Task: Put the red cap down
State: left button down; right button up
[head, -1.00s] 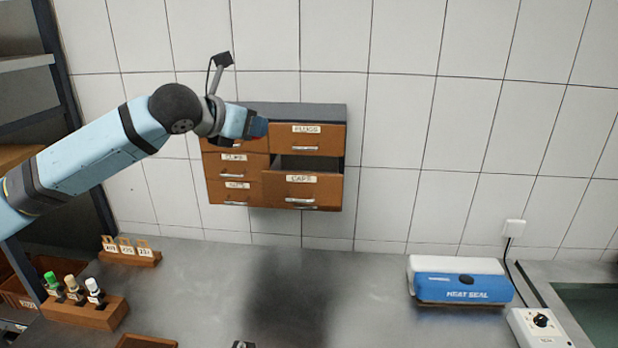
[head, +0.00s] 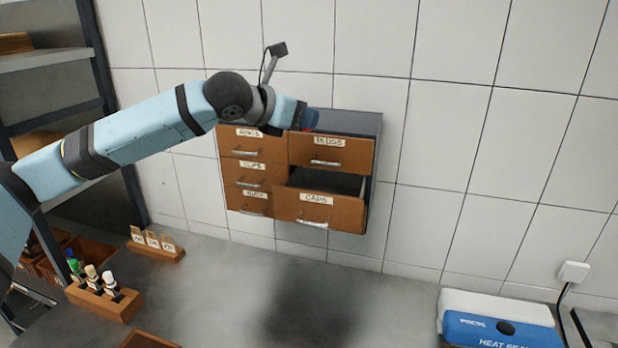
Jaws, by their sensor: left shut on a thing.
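My left gripper (head: 307,118) is in front of the upper part of the wooden drawer cabinet (head: 350,122), near the top left of the drawer labelled PLUGS (head: 350,155). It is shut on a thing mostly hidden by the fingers. Only a small reddish edge shows there, which fits the red cap (head: 314,127). The drawer labelled CAPS (head: 345,213), at the lower right of the cabinet, stands pulled out with its dark inside showing, below the gripper. My right gripper is not in view.
A wooden block with several small bottles (head: 103,302) and a rack of tags (head: 157,245) stand at the left of the grey bench. A blue and white heat sealer (head: 500,328) is at the lower right. The bench middle (head: 230,285) is clear.

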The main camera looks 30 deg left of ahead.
pick_arm(q)
notch_tip(320, 180, down, 13)
jog(key=shift+r, duration=0.1)
dwell(0.3)
jog(key=shift+f, duration=0.55)
jog(key=shift+s, duration=0.15)
